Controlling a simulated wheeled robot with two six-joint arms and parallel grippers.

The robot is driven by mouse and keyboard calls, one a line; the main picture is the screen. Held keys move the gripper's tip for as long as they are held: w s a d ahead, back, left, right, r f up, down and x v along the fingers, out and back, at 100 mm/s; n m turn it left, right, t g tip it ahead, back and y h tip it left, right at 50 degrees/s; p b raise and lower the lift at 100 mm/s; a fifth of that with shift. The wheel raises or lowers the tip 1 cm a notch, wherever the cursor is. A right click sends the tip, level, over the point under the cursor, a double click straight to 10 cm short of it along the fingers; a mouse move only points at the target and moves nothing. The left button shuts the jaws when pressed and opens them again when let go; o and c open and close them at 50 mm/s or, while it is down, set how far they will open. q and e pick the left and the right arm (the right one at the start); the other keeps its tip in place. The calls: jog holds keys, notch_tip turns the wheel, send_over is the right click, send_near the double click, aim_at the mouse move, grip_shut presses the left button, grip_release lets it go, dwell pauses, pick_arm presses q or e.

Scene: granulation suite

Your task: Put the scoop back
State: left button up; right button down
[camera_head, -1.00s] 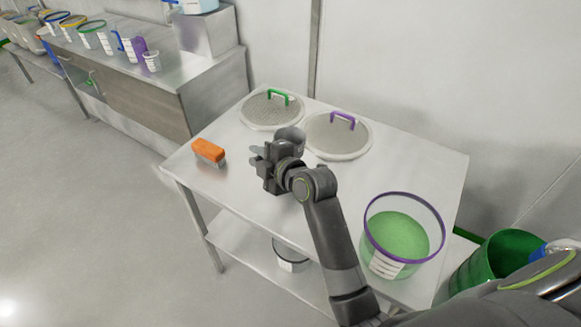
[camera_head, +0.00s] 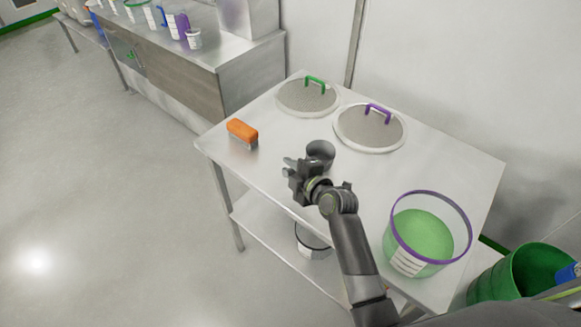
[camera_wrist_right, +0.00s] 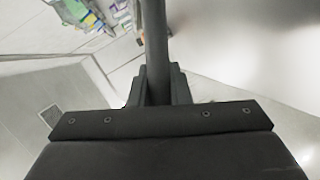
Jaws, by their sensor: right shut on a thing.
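The scoop (camera_head: 320,152) is a dark grey metal cup above the steel table, just in front of the purple-handled lid. My right gripper (camera_head: 296,170) is shut on its handle, partly hidden by the jaws in the head view. In the right wrist view, a dark bar, the scoop's handle (camera_wrist_right: 155,50), stands between the two fingers (camera_wrist_right: 154,88). The scoop's cup is not clear in that view. My left gripper is not in view.
The steel table (camera_head: 270,180) holds an orange brush (camera_head: 242,133), a green-handled lid (camera_head: 306,97), a purple-handled lid (camera_head: 370,130) and a purple-rimmed tub of green powder (camera_head: 422,236). A green bin (camera_head: 520,275) stands at right. A bench (camera_head: 180,75) with several containers is at back left.

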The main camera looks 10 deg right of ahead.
jog(key=c, duration=1.3)
grip_release()
jog(key=shift+c, duration=0.2)
jog(key=shift+r, duration=0.15)
jog(key=shift+s+d, duration=0.1)
jog(key=shift+s, duration=0.15)
jog(key=b+v, duration=0.1)
jog(key=v, duration=1)
jog(key=shift+s+b, duration=0.25)
jog(key=shift+b, duration=0.15)
